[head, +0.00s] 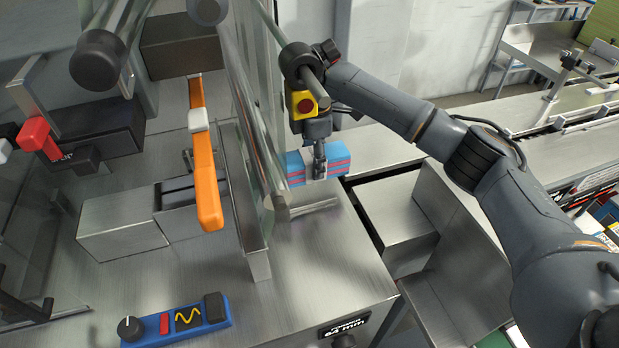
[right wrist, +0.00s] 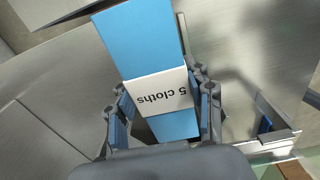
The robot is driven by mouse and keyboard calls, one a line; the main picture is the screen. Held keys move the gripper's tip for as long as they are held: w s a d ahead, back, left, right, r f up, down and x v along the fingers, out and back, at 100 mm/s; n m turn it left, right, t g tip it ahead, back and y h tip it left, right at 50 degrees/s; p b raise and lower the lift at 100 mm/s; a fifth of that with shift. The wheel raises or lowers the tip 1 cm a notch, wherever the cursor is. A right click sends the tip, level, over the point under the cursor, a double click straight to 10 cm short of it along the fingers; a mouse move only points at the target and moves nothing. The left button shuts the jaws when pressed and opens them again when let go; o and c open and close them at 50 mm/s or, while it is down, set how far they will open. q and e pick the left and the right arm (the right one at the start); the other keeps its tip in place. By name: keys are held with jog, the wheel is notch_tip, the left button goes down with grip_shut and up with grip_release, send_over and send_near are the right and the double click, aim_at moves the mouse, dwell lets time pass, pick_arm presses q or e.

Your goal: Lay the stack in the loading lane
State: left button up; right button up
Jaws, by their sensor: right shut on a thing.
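The stack (head: 297,168) is a block of folded cloths in blue with reddish stripes. In the right wrist view the stack (right wrist: 138,38) is blue with a white paper band reading "5 cloths". My right gripper (head: 319,160) is shut on the stack at its band. The right gripper's fingers (right wrist: 164,108) show on both sides of it there. The stack is over or on a steel surface just right of the machine's clear guard; I cannot tell whether it touches. I cannot clearly make out which steel channel is the loading lane. My left gripper is not in view.
An orange lever (head: 206,160) and steel rollers stand left of the stack. A blue control panel (head: 175,322) lies on the steel deck at front left. A steel bench (head: 560,135) runs along the right.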

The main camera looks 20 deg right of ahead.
jog(key=shift+f, duration=1.05)
notch_tip(320, 180, down, 3)
jog(key=shift+f+p, duration=0.1)
jog(key=shift+p, duration=0.55)
jog(key=shift+f, duration=0.45)
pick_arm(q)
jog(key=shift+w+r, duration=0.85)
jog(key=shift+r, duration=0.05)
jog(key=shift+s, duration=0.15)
pick_arm(e)
jog(key=o, duration=1.2)
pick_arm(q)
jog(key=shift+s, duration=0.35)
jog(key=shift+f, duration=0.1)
pick_arm(e)
jog(key=shift+r, duration=0.1)
